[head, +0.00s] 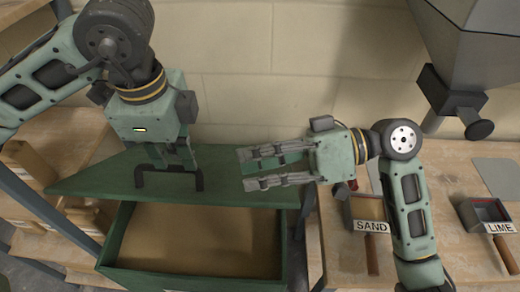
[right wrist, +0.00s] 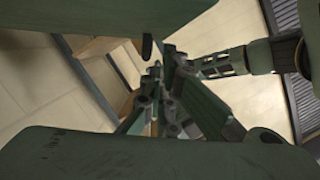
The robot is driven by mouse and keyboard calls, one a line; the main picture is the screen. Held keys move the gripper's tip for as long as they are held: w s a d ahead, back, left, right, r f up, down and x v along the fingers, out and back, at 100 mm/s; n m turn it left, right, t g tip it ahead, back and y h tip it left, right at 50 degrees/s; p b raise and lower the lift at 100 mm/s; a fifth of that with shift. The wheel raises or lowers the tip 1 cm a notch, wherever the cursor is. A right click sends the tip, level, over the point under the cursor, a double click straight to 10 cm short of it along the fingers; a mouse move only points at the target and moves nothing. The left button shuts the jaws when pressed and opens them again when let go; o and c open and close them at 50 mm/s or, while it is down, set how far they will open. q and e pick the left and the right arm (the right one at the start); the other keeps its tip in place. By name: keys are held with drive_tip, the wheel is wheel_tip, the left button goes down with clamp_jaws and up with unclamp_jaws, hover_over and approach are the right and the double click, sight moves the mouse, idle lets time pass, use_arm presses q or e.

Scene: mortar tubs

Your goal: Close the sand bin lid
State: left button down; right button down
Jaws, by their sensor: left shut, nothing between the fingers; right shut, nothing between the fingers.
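The sand bin (head: 120,222) is a green box in the lower left of the head view, with brown sand (head: 195,240) showing inside. Its green lid (head: 100,180) stands open along the back and has a dark bar handle (head: 142,178). My left gripper (head: 180,163) points down at the lid, shut and empty beside the handle; whether it touches the handle I cannot tell. My right gripper (head: 242,170) points left over the right part of the lid, shut and empty. Its fingers (right wrist: 165,105) also show in the right wrist view, between large green surfaces.
A wooden bench on the right holds a scoop labelled SAND (head: 370,226) and a scoop labelled LIME (head: 500,227). A grey hopper (head: 475,50) hangs at the upper right. Wooden shelves (head: 75,140) stand at the left, and a pale block wall (head: 255,60) is behind.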

use_arm(q)
drive_tip(key=shift+a, duration=0.1)
use_arm(e)
drive_tip(key=shift+a+f, duration=0.1)
drive_tip(key=shift+s+f+n, duration=0.3)
drive_tip(key=shift+s+f, duration=0.6)
drive_tip(key=shift+f, duration=0.05)
use_arm(q)
drive_tip(key=c, duration=2.5)
unclamp_jaws()
drive_tip(key=o, duration=0.7)
